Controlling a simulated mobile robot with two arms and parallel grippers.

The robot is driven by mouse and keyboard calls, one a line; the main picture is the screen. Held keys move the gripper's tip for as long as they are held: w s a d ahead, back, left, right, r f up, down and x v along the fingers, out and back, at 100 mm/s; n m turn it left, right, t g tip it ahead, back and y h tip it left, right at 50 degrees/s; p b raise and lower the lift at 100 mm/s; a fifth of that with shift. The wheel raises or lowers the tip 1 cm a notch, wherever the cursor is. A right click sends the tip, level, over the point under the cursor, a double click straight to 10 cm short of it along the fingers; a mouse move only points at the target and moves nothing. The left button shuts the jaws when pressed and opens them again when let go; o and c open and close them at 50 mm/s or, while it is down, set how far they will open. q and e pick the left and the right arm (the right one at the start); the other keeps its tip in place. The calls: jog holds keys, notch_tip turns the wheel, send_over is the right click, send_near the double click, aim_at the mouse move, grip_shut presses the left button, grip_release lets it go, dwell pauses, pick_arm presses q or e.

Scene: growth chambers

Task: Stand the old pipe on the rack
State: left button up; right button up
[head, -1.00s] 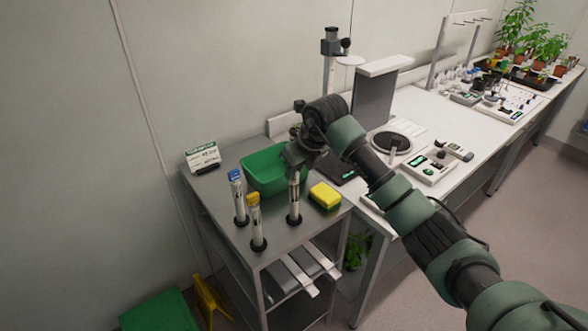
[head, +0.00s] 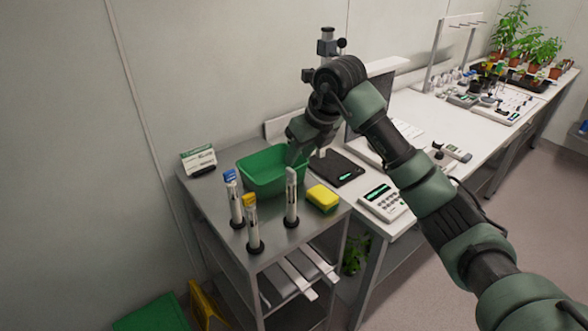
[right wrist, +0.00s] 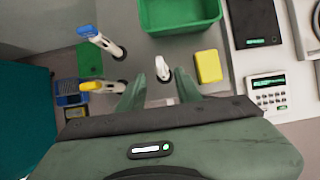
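Three pipes stand upright in black round holders on the steel cart top (head: 270,232). One has a grey top (head: 291,195), one a blue top (head: 234,200) and one a yellow top (head: 252,225). I take the grey-topped one as the old pipe; its pale top shows in the right wrist view (right wrist: 162,68). My right gripper (head: 297,157) is just above and behind the grey-topped pipe, not holding it. In the right wrist view its fingers (right wrist: 160,88) are spread with the pipe beyond the gap. My left gripper is out of view.
A green bin (head: 262,172) stands close behind the pipes, a yellow sponge (head: 323,197) to their right. A small label display (head: 198,161) is at the cart's back left. The white bench with a keypad device (head: 383,203) adjoins on the right.

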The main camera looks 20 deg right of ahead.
jog(key=v, duration=0.3)
jog(key=shift+s+r+b, duration=0.15)
jog(key=shift+r+b, duration=0.15)
